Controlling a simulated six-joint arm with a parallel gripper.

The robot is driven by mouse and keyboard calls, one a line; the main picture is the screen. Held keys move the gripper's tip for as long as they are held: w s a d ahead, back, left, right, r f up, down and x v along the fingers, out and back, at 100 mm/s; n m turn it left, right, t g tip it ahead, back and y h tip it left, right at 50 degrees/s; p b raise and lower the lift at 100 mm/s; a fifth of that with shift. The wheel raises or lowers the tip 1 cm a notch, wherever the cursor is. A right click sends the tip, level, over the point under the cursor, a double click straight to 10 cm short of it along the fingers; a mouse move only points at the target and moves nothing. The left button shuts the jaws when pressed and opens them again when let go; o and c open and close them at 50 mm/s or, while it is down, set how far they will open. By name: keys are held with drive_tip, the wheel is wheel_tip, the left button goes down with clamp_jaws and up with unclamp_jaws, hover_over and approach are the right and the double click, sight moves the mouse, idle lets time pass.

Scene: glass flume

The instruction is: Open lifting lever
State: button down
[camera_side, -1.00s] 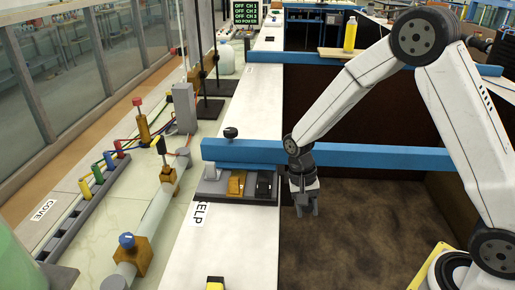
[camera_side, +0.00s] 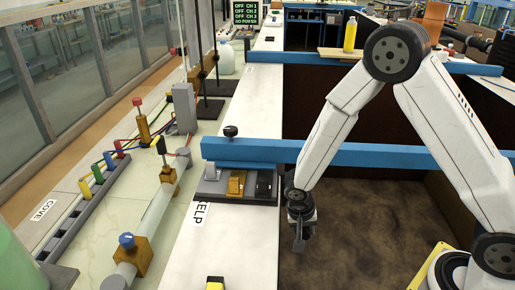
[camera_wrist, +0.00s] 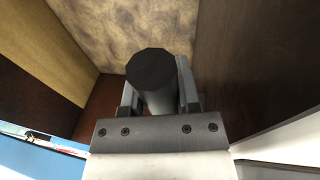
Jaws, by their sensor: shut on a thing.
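My gripper (camera_side: 299,243) hangs low over the brown-floored bay, just right of the white ledge. In the wrist view its two grey fingers (camera_wrist: 158,88) are shut on a grey cylinder with a dark flat end (camera_wrist: 152,69). The cylinder stands out between and past the fingers. In the side view this cylinder cannot be made out. I cannot tell if it is the lifting lever, and no other part is clearly that lever.
A blue beam (camera_side: 365,155) crosses the bay behind my gripper. A grey plate with a yellow block (camera_side: 236,183) and a black roller (camera_side: 264,185) lies on the white ledge (camera_side: 230,243) to the left. Dark walls enclose the bay; its brown floor (camera_side: 350,225) is clear.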

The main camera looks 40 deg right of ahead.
wheel_tip(320, 180, down, 7)
drive_tip(key=t+h, duration=0.2)
drive_tip(key=h, duration=0.1)
drive_tip(key=shift+w+d+r+t, duration=0.2)
drive_tip(key=shift+w+d+t, duration=0.2)
drive_tip(key=shift+w, duration=0.05)
idle(0.3)
idle(0.5)
drive_tip(key=shift+c, duration=1.6)
unclamp_jaws()
drive_tip(key=shift+v, duration=3.9)
